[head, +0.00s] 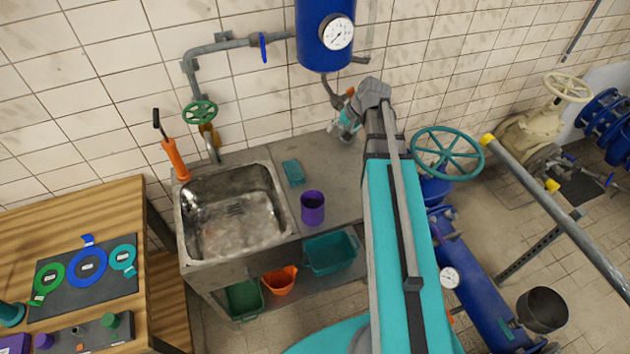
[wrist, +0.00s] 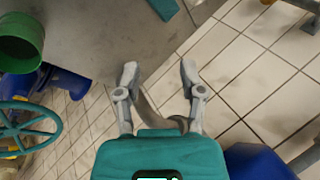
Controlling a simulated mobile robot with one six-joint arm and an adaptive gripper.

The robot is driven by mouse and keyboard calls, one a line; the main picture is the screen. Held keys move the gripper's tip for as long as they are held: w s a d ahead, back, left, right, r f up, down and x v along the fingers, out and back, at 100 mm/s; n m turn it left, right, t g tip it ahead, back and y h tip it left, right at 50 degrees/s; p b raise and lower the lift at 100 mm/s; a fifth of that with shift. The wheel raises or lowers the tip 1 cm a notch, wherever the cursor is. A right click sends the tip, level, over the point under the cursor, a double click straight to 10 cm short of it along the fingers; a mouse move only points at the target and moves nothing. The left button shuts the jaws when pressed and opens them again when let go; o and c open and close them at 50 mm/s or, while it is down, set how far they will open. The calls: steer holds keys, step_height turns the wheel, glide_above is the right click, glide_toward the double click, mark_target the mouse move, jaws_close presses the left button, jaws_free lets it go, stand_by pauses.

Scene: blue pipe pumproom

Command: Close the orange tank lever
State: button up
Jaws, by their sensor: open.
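The blue tank (head: 325,38) hangs on the tiled wall in the head view, with a gauge on its front and a thin pipe (head: 332,92) below it. A small orange part (head: 350,91), which looks like the tank lever, shows by this pipe beside my wrist. My arm partly covers this area, so the lever's angle is unclear. My gripper (head: 347,118) is just below the orange part. In the wrist view, my gripper (wrist: 158,68) has its fingers apart, with a grey curved piece (wrist: 150,112) behind them. I cannot make out the lever there.
The counter holds a sink (head: 235,215), a teal sponge (head: 293,172) and a purple cup (head: 313,207). A teal handwheel (head: 447,152) stands right of my arm. A blue-handled valve (head: 263,47) is on the wall pipe. An orange hand pump (head: 175,158) stands behind the sink.

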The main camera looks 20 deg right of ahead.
steer(key=s+a+f+n+g+h+b, duration=0.2)
steer(key=s+a+f+n+b, duration=0.2)
steer(key=s+a+f+b, duration=0.3)
step_height(320, 180, down, 2)
steer(key=a, duration=0.2)
steer(key=shift+s+a+f+g, duration=0.25)
steer(key=shift+s+a+g, duration=0.15)
steer(key=shift+s+a+f, duration=0.1)
steer(key=c, duration=0.4)
steer(key=shift+s+a+f+h+b, duration=0.2)
steer(key=shift+s+f+h+b, duration=0.05)
steer(key=shift+h+b, duration=0.05)
steer(key=shift+c, duration=0.8)
steer(key=s+a+f+b, duration=0.1)
steer(key=s+a+f+n+h+b, duration=0.1)
steer(key=s, duration=0.1)
steer(key=s+a+f+n+g+b, duration=0.1)
steer(key=shift+s+a+f+h, duration=0.1)
steer(key=shift+s+a+h, duration=0.15)
steer(key=shift+s+h, duration=0.15)
jaws_close()
steer(key=shift+a, duration=0.1)
